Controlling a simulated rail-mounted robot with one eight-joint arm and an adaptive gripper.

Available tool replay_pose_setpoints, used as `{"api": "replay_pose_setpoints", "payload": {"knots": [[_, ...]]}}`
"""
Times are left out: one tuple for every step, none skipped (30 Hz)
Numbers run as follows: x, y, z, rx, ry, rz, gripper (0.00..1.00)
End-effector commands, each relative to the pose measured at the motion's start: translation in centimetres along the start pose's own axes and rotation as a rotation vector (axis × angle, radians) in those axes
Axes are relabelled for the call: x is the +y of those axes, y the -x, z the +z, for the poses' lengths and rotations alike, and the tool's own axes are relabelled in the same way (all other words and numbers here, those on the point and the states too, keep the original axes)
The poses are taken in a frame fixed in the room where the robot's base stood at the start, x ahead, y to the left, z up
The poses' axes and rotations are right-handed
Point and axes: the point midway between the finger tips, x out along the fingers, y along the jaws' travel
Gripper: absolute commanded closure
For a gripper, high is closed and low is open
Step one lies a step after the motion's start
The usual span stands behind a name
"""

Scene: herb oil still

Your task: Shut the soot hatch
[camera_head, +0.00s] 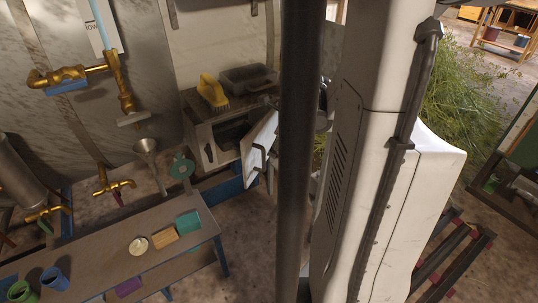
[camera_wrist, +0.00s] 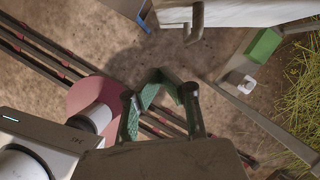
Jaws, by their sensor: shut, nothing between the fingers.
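The soot hatch (camera_head: 260,142) looks like the pale door standing open at the front of a dark metal firebox (camera_head: 201,138). The box's opening shows dark behind it. A handle sticks out from the door. In the wrist view, a pale panel (camera_wrist: 255,12) with a dark hooked handle (camera_wrist: 193,22) crosses the top edge and seems to be the same door. My gripper (camera_wrist: 160,77) is shut and empty, its green-padded fingertips together below the handle and apart from it in the picture. In the head view the gripper is hidden behind my column.
A yellow brush (camera_head: 213,92) and a grey tray (camera_head: 248,79) sit on top of the firebox. A bench (camera_head: 190,255) with small containers stands in front to the left. A funnel (camera_head: 147,148) and brass taps are near the wall. Rails (camera_wrist: 40,50) cross the floor.

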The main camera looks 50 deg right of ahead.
Motion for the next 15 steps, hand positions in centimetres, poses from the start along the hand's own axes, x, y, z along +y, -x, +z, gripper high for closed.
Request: {"api": "replay_pose_setpoints", "payload": {"knots": [[0.0,-0.1,0.0,0.001,-0.023,-0.009,1.0],[-0.1,-0.2,0.0,0.001,-0.042,-0.017,1.0],[-0.1,-0.5,-0.1,0.0,-0.067,-0.028,1.0],[-0.1,-0.7,-0.1,0.0,-0.084,-0.034,1.0],[-0.2,-0.8,-0.1,0.0,-0.096,-0.039,1.0],[-0.2,-1.0,-0.2,0.0,-0.106,-0.043,1.0],[-0.2,-1.1,-0.2,0.0,-0.108,-0.044,1.0],[-0.2,-1.3,-0.2,0.0,-0.109,-0.044,1.0],[-0.2,-1.6,-0.2,0.0,-0.108,-0.044,1.0],[-0.2,-1.9,-0.3,0.0,-0.108,-0.043,1.0],[-0.3,-2.2,-0.3,0.0,-0.107,-0.043,1.0],[-0.3,-2.8,-0.3,0.0,-0.107,-0.043,1.0],[-0.3,-3.2,-0.3,0.0,-0.107,-0.043,1.0],[-0.3,-3.8,-0.3,0.0,-0.107,-0.043,1.0],[-0.4,-4.5,-0.3,0.0,-0.107,-0.043,1.0]]}}
